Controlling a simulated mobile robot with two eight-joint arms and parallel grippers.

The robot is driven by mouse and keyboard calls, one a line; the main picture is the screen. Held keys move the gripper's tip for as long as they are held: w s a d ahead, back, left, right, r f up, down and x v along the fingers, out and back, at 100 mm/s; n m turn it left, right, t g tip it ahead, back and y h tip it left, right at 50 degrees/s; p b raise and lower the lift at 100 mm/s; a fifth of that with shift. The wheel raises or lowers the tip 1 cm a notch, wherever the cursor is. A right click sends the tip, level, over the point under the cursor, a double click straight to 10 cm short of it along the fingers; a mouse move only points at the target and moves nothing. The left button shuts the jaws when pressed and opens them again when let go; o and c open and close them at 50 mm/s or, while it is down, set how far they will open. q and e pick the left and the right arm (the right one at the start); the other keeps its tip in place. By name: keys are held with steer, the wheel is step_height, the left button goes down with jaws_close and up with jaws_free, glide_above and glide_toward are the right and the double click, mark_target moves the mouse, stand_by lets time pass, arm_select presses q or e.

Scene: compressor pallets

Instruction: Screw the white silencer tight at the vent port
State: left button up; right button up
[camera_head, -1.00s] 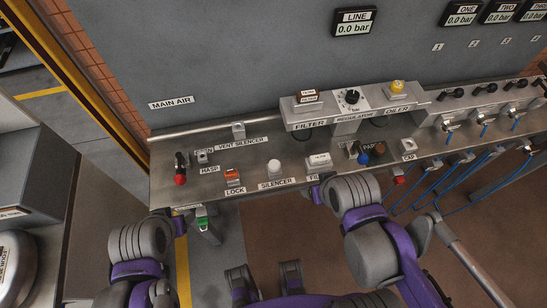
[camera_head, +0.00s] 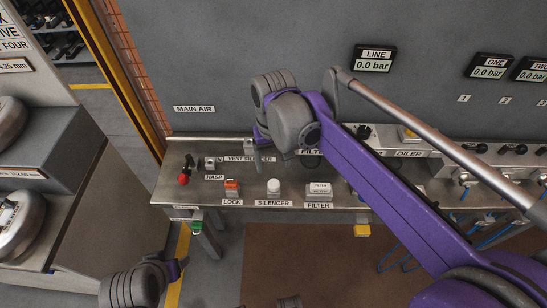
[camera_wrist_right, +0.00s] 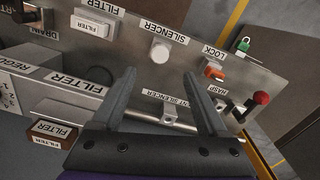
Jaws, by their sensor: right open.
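The white silencer (camera_head: 273,186) stands upright on the steel bench behind the SILENCER label, and it also shows in the right wrist view (camera_wrist_right: 160,51). The vent port block (camera_wrist_right: 169,115) sits at the VENT SILENCER label, between the fingers in the right wrist view; my right wrist partly covers that area in the head view. My right gripper (camera_wrist_right: 160,75) is open and empty, with its fingers apart above the bench, and the silencer is beyond the fingertips.
On the bench (camera_head: 220,196) are a red-knobbed lever (camera_head: 184,179), an orange lock (camera_head: 232,187) and a white filter block (camera_head: 319,189). The regulator and oiler unit lies to the right, partly behind my right arm.

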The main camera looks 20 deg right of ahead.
mark_target(274, 182)
step_height(274, 182, down, 9)
steer(key=shift+r+b, duration=0.2)
steer(key=shift+b, duration=0.25)
steer(key=shift+c, duration=0.3)
jaws_close()
steer(key=shift+n, duration=1.9)
steer(key=shift+r, duration=0.1)
steer(key=shift+r+p, duration=1.15)
steer(key=shift+r, duration=0.3)
steer(key=shift+r+p, duration=0.5)
steer(key=shift+r, duration=0.25)
